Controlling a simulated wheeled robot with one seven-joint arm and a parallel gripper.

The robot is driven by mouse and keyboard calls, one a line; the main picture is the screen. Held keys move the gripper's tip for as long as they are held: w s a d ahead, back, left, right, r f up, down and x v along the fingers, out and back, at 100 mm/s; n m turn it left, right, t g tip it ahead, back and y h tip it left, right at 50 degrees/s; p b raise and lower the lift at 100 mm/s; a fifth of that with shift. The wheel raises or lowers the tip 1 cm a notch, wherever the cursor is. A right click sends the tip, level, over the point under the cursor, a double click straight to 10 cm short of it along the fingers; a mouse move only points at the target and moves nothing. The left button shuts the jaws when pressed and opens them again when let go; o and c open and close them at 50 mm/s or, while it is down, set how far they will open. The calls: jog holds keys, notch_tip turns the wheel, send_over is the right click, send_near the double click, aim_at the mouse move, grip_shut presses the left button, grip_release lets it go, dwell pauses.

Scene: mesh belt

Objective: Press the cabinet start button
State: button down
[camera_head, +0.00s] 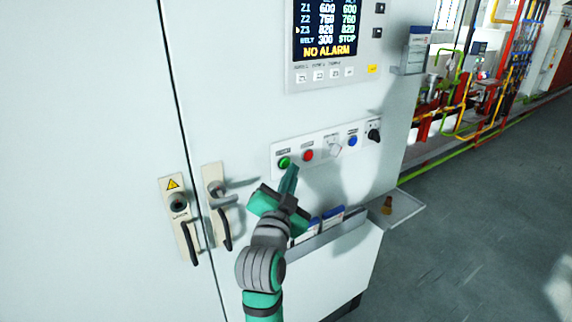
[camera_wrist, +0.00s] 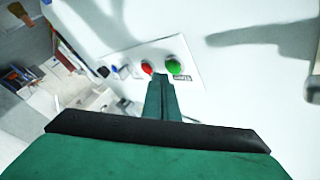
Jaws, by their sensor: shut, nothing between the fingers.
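The green button (camera_head: 284,162) is at the left end of a control strip (camera_head: 318,136) on the white cabinet front (camera_head: 120,110); its label is too small to read. A red button (camera_head: 308,155) is to its right. My gripper (camera_head: 292,168) is shut and empty, its fingertips just beside and below the green button in the head view. In the wrist view the closed fingers (camera_wrist: 160,82) point between the red button (camera_wrist: 147,68) and the green button (camera_wrist: 173,66). I cannot tell whether they touch the panel.
A screen (camera_head: 325,28) reading NO ALARM is above the strip. A blue button (camera_head: 352,141) and a black knob (camera_head: 374,135) are further right. Door handles (camera_head: 218,205) stick out at left. A document holder (camera_head: 330,235) and small shelf (camera_head: 398,208) jut out below.

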jog(key=shift+w+a, duration=0.25)
jog(key=shift+w, duration=0.1)
jog(key=shift+d, duration=0.15)
